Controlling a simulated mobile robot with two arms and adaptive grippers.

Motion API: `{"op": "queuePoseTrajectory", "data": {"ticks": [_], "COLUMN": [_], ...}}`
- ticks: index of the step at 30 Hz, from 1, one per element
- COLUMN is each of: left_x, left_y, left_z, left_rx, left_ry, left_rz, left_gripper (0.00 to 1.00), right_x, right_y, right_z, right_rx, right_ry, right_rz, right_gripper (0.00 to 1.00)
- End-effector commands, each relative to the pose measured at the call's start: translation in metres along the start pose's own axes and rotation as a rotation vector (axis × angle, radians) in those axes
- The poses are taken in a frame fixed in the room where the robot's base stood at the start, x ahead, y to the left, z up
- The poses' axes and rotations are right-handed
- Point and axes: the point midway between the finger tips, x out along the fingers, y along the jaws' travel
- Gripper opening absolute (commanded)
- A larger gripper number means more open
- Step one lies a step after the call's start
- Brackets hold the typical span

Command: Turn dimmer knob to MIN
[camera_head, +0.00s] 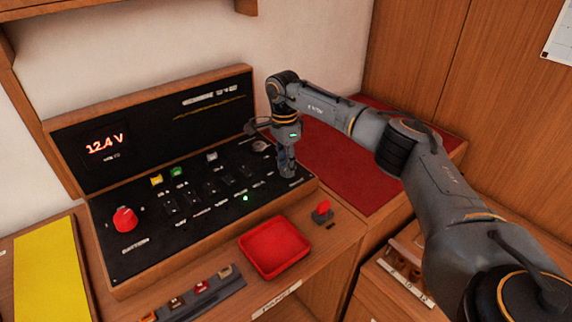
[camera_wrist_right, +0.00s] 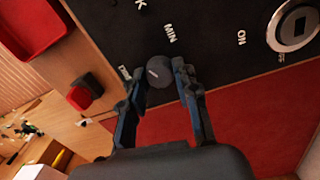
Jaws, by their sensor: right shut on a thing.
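The dimmer knob (camera_wrist_right: 157,72) is a dark round knob with a pale pointer mark, on the black panel beside the printed MIN label (camera_wrist_right: 169,33). My right gripper (camera_wrist_right: 160,82) is shut on it, with one finger on each side in the right wrist view. In the head view the right gripper (camera_head: 287,172) is at the right end of the black panel (camera_head: 130,262) and hides the knob. The pointer's exact setting is hard to read. My left gripper is not in view.
A red knob (camera_head: 125,219), several switches and a 12.4 V display (camera_head: 104,144) are on the panel. A red tray (camera_head: 274,247) and a small red-topped piece (camera_head: 322,211) sit in front. A round metal fitting (camera_wrist_right: 294,25) is near the knob. A red mat (camera_head: 340,165) lies right.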

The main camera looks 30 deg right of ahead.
Motion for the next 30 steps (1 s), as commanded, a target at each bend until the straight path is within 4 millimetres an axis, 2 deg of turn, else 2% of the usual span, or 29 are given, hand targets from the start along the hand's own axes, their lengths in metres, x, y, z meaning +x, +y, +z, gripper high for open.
{"op": "queuePoseTrajectory", "data": {"ticks": [9,22,23,24,26,30], "left_x": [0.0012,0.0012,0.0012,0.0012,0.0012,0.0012], "left_y": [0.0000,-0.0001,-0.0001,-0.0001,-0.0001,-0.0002], "left_z": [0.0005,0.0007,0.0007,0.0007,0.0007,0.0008], "left_rx": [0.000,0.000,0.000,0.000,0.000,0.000], "left_ry": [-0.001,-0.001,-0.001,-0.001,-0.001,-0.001], "left_rz": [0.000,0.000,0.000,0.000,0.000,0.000], "left_gripper": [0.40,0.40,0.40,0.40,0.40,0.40], "right_x": [0.0007,0.0006,0.0006,0.0006,0.0005,0.0004], "right_y": [0.0002,0.0002,0.0003,0.0003,0.0002,0.0002], "right_z": [0.0002,0.0005,0.0005,0.0005,0.0005,0.0005], "right_rx": [-0.084,-0.093,-0.093,-0.093,-0.092,-0.092], "right_ry": [0.005,0.005,0.005,0.005,0.005,0.005], "right_rz": [0.001,0.001,0.001,0.001,0.001,0.001], "right_gripper": [0.00,0.00,0.32,0.41,0.53,0.54]}}
